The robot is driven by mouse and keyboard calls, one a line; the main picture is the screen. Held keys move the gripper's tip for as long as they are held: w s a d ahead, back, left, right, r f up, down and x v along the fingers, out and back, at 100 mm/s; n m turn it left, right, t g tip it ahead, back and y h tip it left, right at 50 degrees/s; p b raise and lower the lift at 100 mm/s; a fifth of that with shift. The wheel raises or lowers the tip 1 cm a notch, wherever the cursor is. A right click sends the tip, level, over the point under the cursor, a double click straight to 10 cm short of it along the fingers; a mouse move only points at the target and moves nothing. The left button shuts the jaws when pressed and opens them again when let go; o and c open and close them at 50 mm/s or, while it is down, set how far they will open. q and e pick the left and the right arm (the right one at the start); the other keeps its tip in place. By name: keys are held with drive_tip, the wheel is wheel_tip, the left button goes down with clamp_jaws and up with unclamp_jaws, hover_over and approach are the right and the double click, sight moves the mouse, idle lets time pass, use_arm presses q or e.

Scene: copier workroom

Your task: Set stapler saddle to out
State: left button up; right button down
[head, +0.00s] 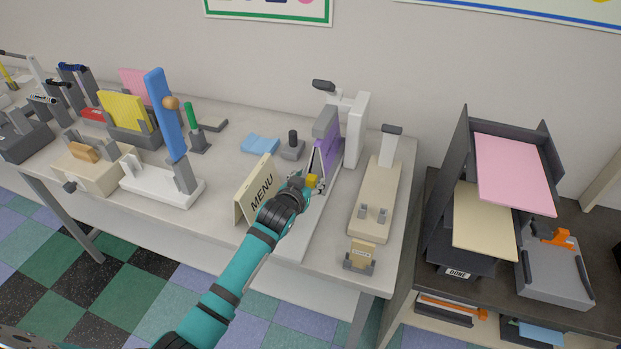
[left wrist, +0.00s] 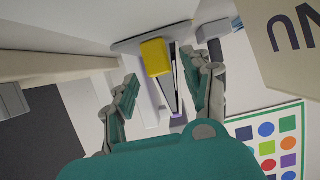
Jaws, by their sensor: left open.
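A white stapler (head: 356,125) with a grey head stands near the back right of the table in the head view. A purple folded sheet (head: 326,153) sits under its head. In the left wrist view the yellow block (left wrist: 155,57) lies ahead, between and beyond the fingertips. My left gripper (head: 297,188) is open and empty, just in front of the block; its spread fingers (left wrist: 166,88) appear apart from it. My right gripper is not in view.
A MENU card (head: 258,190) stands close left of my left gripper. A beige device (head: 376,185) with a grey lever stands right of the stapler. A blue post (head: 166,125) rises farther left. Dark trays (head: 465,262) stand on the right-hand cabinet.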

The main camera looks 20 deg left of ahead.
use_arm(q)
drive_tip(key=shift+x, duration=1)
drive_tip(key=shift+s, duration=0.1)
clamp_jaws()
